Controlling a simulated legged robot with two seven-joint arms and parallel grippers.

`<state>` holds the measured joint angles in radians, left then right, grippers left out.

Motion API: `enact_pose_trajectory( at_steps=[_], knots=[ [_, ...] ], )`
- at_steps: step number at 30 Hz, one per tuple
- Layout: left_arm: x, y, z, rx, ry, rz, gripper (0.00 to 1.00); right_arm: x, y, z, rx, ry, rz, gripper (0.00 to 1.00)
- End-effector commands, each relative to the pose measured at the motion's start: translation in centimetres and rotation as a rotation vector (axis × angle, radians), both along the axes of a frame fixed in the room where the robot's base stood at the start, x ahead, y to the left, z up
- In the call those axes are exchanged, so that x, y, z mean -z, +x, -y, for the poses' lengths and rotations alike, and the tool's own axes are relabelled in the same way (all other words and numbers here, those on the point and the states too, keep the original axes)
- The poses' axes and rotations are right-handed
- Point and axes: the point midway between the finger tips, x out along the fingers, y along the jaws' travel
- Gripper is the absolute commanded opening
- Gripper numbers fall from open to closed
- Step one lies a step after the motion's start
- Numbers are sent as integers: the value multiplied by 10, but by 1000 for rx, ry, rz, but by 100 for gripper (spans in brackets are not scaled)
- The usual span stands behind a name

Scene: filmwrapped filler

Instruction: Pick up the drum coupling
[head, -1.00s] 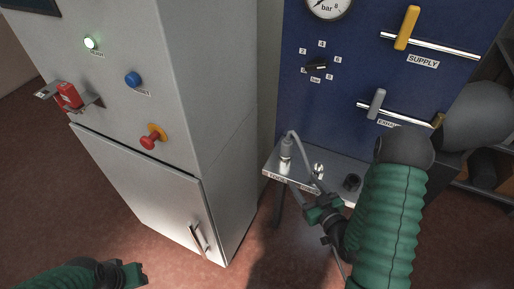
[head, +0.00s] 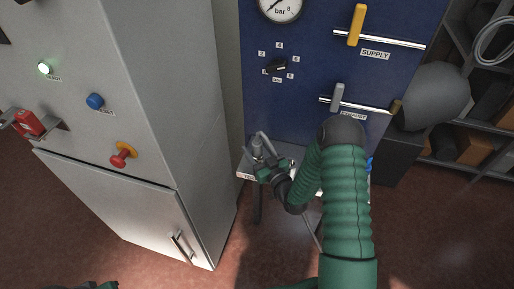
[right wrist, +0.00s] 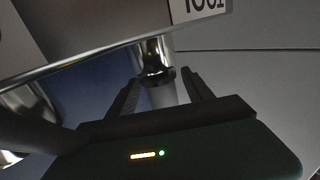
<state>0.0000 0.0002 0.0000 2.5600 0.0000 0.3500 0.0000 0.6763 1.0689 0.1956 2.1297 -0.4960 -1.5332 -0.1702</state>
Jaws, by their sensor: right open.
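A grey metal coupling with a hose, which I take to be the drum coupling (head: 257,144), stands at the left end of a small metal shelf (head: 291,150) on the blue panel. My right gripper (head: 263,170) is open just below and in front of it. In the right wrist view, the fingers of the right gripper (right wrist: 160,90) stand apart, one on each side of a grey cylindrical part below the shiny metal coupling (right wrist: 153,56). Contact cannot be told. My left gripper (head: 98,286) barely shows at the bottom edge; its jaws are cut off.
The blue panel (head: 300,100) carries a gauge (head: 280,6), a yellow supply handle (head: 357,24) and a grey exhaust handle (head: 338,97). A grey cabinet (head: 150,110) with buttons stands close at the left. My right forearm hides the shelf's right part. Open floor lies below.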

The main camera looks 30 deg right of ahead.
Motion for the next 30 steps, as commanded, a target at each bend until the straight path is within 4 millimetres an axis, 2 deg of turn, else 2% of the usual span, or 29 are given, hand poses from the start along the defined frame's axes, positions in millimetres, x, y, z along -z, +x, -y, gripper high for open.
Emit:
enact_pose_trajectory(
  at_steps=[4, 11, 24, 30],
  knots=[
    [-7, 0, 0, 0, 0, 0, 36, -2, 20, 2, 1, 0, 0, 60],
    [-6, 0, 0, 0, 0, 0, 36, 0, 23, 2, 1, 0, -1, 60],
    [-6, 0, 0, 0, 0, 0, 36, 0, 22, 2, 1, -1, -1, 2],
    [-6, 0, 0, 0, 0, 0, 36, -1, 22, 2, 1, -1, 0, 0]
  ],
)
